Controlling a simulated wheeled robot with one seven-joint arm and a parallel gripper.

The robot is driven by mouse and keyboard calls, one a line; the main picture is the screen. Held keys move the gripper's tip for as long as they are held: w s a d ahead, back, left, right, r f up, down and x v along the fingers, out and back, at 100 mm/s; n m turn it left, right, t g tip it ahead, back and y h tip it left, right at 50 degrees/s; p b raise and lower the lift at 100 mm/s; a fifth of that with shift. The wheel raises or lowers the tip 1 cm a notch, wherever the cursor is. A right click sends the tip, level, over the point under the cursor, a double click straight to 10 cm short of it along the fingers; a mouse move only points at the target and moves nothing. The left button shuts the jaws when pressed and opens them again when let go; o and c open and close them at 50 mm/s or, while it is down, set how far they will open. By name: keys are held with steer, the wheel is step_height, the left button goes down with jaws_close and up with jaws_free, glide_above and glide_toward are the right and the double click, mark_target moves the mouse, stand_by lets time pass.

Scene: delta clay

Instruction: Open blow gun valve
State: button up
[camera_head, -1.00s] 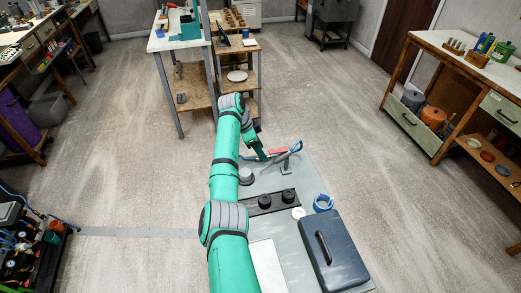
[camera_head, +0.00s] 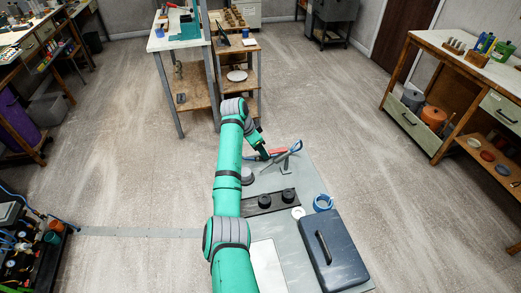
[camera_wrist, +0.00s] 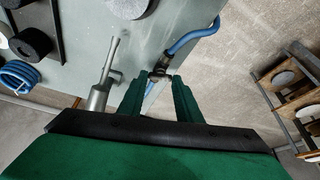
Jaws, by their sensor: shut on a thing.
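The blow gun valve is a small metal fitting (camera_wrist: 161,75) on a blue hose (camera_wrist: 192,38), seen between my fingertips in the wrist view. My gripper (camera_wrist: 159,84) is shut on the valve, its two green fingers on either side; the exact contact is partly hidden. In the head view my gripper (camera_head: 265,155) is at the far end of the grey bench, beside a red part (camera_head: 278,151) by the blue hose. A grey metal nozzle-like piece (camera_wrist: 106,78) stands left of the fingers in the wrist view.
The grey bench top (camera_head: 302,183) carries a black strip with round black pieces (camera_head: 264,201), a blue coil (camera_head: 323,202) and a dark lidded case (camera_head: 334,250). A grey disc (camera_head: 247,175) lies close to my arm.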

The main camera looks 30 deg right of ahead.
steer(key=n, duration=0.1)
steer(key=n+t, duration=0.1)
steer(key=n, duration=0.1)
steer(key=shift+s+d+n, duration=0.1)
steer(key=shift+s+n, duration=0.15)
steer(key=shift+n, duration=0.05)
steer(key=n, duration=0.1)
steer(key=n+t, duration=0.1)
steer(key=n, duration=0.1)
steer(key=shift+s+d+n+t+y, duration=0.1)
steer(key=shift+n+t+y, duration=0.2)
steer(key=shift+y, duration=0.1)
steer(key=n+t+y, duration=0.1)
steer(key=n, duration=0.3)
steer(key=shift+s+d, duration=0.1)
steer(key=shift+d, duration=0.05)
steer(key=shift+n+y, duration=0.7)
steer(key=shift+n, duration=1)
steer(key=shift+d+t, duration=0.1)
steer(key=shift+t, duration=0.2)
steer(key=o, duration=1)
steer(key=shift+o, duration=0.2)
steer(key=shift+r, duration=0.1)
steer(key=v, duration=1)
steer(key=shift+r, duration=0.3)
